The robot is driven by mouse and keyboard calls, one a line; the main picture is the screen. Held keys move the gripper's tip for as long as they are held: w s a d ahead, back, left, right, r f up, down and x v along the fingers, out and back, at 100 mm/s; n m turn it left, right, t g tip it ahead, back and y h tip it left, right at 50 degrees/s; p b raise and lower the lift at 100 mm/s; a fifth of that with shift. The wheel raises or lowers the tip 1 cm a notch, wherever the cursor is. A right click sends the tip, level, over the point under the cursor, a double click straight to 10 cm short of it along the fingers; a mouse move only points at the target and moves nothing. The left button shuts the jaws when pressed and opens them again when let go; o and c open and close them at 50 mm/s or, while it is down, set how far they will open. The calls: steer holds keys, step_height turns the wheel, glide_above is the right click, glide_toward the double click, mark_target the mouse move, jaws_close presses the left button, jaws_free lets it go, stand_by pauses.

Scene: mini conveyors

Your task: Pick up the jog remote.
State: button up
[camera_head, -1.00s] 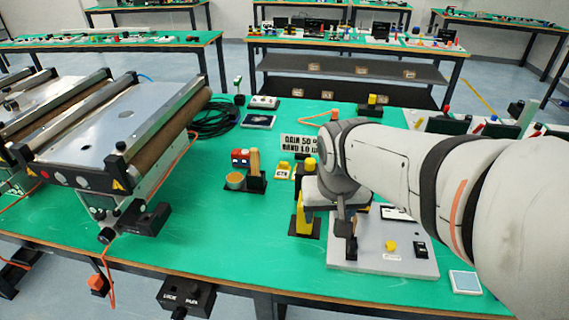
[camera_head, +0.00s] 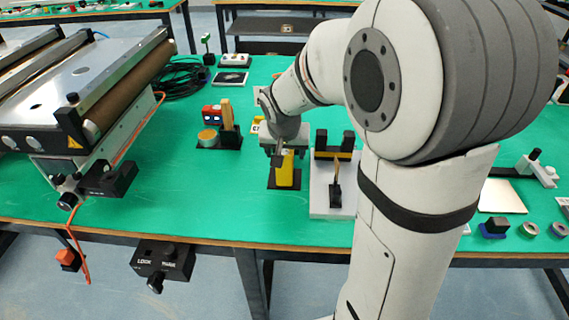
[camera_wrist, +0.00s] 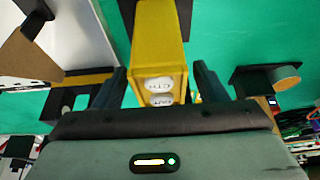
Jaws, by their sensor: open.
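The jog remote appears to be the yellow upright box (camera_head: 286,172) on a small black base (camera_head: 271,184) on the green table. In the wrist view its yellow body (camera_wrist: 159,45) and two white round buttons with lettering show. My gripper (camera_head: 281,157) is over the top of the remote, pointing down. In the wrist view my gripper (camera_wrist: 159,82) is open, with one dark finger on either side of the remote. Gaps show beside it, so the fingers do not look closed on it. My gripper hides part of its top in the head view.
A grey-white panel (camera_head: 325,205) with a black and yellow fixture (camera_head: 334,152) stands close right of the remote. Left are a tape roll holder (camera_head: 208,138) and a wooden block (camera_head: 227,114). A conveyor (camera_head: 110,85) fills the far left.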

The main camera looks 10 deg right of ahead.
steer(key=shift+w+f, duration=0.2)
steer(key=shift+f, duration=0.25)
steer(key=c, duration=1.2)
steer(key=shift+o, duration=0.2)
steer(key=shift+r, duration=0.1)
